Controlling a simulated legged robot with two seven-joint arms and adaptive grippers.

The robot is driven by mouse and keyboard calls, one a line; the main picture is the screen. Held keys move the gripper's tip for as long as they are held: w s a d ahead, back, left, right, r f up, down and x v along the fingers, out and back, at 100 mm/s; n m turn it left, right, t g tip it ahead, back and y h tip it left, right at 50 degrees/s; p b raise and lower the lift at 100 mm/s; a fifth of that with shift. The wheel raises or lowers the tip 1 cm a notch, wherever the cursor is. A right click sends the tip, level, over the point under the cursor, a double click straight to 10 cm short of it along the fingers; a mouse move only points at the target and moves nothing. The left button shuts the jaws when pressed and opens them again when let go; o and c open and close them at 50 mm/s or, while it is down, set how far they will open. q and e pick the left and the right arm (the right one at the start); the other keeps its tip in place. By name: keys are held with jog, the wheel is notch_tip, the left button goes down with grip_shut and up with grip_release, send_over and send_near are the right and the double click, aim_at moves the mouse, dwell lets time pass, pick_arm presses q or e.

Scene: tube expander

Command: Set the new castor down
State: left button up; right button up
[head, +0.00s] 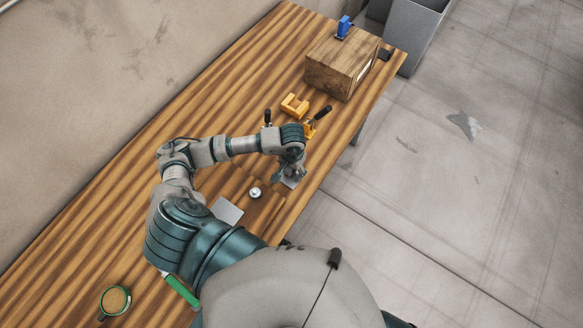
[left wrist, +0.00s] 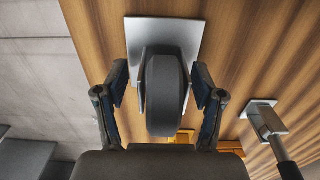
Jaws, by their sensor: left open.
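The castor has a dark grey wheel (left wrist: 165,95) and a flat metal plate (left wrist: 190,32). In the left wrist view, my left gripper (left wrist: 160,78) is open, with one finger on each side of the wheel and gaps showing beside it. The plate is on the wood side, beyond the wheel; it looks flat against the table, but I cannot tell for sure that it touches. In the head view, my left gripper (head: 296,170) is over the table's right edge area, with the grey plate (head: 289,182) just below it. My right gripper is not seen.
Near the gripper are a small round metal piece (head: 255,193) and a pale plate (head: 227,211). An orange block (head: 294,106), a black-handled clamp (head: 316,120) and a wooden box (head: 342,64) stand farther along. A mug (head: 115,300) is at lower left.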

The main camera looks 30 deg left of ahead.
pick_arm(q)
jog(key=shift+r, duration=0.1)
jog(key=shift+r, duration=0.35)
notch_tip(320, 180, up, 11)
jog(key=shift+r+b, duration=0.1)
jog(key=shift+b, duration=0.45)
